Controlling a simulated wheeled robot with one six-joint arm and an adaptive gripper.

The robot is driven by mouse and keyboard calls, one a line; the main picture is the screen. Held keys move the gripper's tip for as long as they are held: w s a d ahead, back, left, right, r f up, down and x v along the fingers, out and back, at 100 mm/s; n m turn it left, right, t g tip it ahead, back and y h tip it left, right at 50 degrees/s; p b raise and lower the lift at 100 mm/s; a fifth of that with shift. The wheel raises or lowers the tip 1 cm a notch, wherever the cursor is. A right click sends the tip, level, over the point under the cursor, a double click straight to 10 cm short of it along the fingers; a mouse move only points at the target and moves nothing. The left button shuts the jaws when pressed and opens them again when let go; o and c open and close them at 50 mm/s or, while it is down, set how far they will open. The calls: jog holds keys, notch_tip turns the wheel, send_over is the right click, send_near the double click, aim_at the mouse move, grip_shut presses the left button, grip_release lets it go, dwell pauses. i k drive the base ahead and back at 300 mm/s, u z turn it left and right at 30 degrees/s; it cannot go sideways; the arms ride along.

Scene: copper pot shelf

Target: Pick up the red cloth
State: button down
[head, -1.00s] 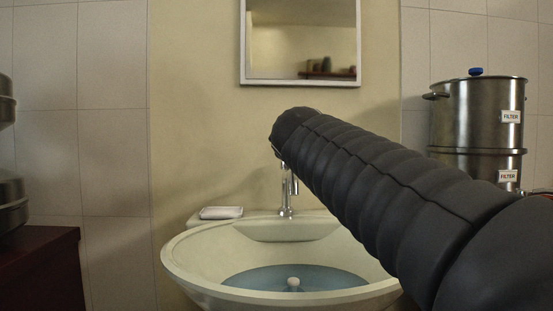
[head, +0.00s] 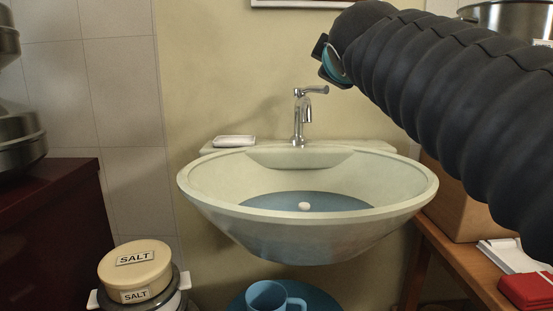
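A red folded item (head: 527,290), which looks like the red cloth, lies at the bottom right corner of the head view. It sits on a wooden table (head: 462,262), beside a white folded item (head: 508,252), and its right side is cut off by the picture edge. My arm, in a dark ribbed sleeve, crosses the upper right and ends above the right side of the sink, with a teal cap and a small dark part showing at its end. My gripper's fingers do not show. The arm's end is up and left of the red item, well apart from it.
A sink (head: 215,190) with a chrome tap (head: 300,118) stands in the middle, holding water. A cardboard box (head: 455,205) is on the table. Salt containers (head: 135,262), a blue mug (head: 267,297) and a dark red cabinet (head: 50,220) are lower down. A steel pot (head: 515,18) is upper right.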

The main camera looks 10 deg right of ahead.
aim_at(531, 291)
jog(key=k, duration=1)
